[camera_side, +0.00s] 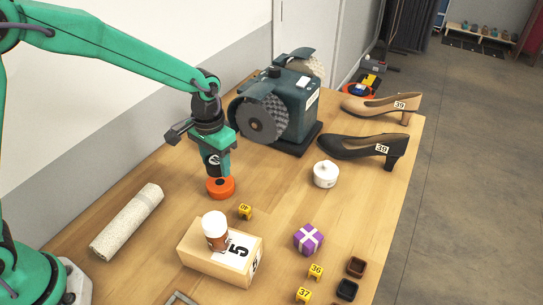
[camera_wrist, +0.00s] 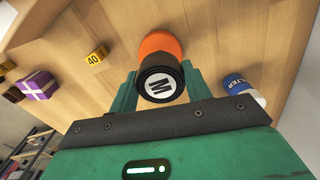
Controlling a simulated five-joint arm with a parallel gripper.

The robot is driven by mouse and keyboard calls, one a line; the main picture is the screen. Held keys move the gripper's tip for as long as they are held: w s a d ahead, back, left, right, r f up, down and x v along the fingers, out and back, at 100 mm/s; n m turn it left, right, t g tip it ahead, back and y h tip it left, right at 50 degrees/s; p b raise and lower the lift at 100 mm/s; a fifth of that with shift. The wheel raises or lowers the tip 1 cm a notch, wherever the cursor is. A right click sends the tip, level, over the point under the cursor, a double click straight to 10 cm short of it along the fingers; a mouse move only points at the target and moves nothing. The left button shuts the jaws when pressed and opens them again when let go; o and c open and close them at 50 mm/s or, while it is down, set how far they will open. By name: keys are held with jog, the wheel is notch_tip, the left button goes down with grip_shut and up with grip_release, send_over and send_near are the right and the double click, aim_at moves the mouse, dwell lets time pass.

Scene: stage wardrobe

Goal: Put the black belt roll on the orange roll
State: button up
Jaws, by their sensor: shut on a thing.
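The orange roll (camera_side: 220,188) lies on the table directly below my gripper. In the wrist view the orange roll (camera_wrist: 159,44) shows just beyond the black roll and is partly covered by it. I cannot tell whether the two rolls touch.
A cardboard box (camera_side: 207,258) with a cup (camera_side: 215,230) on it stands in front. A pale fabric roll (camera_side: 127,221) lies left, a grinder (camera_side: 275,108) stands behind, and a white jar (camera_side: 326,174) stands right. A yellow 40 marker (camera_side: 245,212) is close to the orange roll.

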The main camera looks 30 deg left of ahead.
aim_at(217, 173)
jog(key=shift+f, duration=2)
jog(key=shift+f, duration=0.1)
jog(key=o, duration=1)
notch_tip(217, 173, up, 12)
